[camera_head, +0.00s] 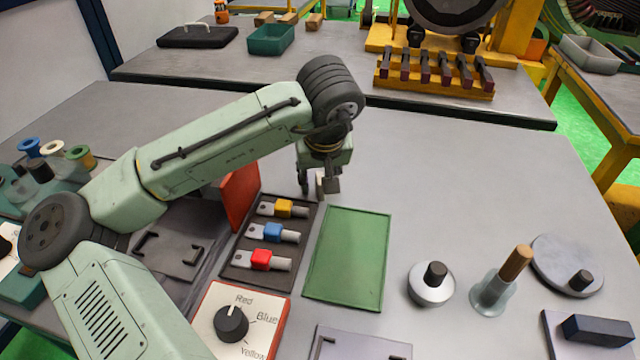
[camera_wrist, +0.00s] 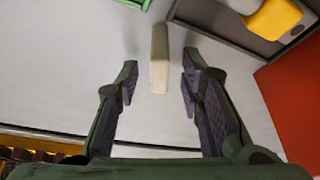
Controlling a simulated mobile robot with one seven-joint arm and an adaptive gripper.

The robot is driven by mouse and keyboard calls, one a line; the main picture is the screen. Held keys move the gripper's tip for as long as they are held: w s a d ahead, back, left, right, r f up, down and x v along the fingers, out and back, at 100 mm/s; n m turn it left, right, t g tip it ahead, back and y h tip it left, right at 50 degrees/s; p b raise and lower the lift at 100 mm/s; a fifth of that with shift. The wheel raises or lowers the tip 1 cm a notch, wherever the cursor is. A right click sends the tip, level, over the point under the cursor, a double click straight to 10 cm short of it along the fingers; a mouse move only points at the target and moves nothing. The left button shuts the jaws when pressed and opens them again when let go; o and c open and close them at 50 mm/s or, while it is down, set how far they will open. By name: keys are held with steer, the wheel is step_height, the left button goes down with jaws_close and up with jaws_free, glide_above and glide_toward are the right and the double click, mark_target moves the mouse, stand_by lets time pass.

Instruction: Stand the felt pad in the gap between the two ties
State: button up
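A cream upright block, which looks like the felt pad (camera_wrist: 159,60), stands on the grey table in the wrist view. In the head view a small pale strip of the pad (camera_head: 320,184) shows between my fingers. My gripper (camera_head: 317,188) is open and low over the table, just beyond the tray's upper right corner. In the wrist view my gripper (camera_wrist: 159,84) has one finger on each side of the pad's line, with clear gaps between fingers and pad. The pad's near end lies around fingertip level. I cannot make out the two ties in either view.
A dark tray (camera_head: 241,272) holds yellow, blue and red lugs, with a red upright panel (camera_head: 241,196) beside it. A green mat (camera_head: 348,258) lies to its right. A selector knob box (camera_head: 240,320) is in front. The table right of my gripper is clear.

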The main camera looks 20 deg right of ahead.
jaws_close()
steer(key=shift+r, duration=0.15)
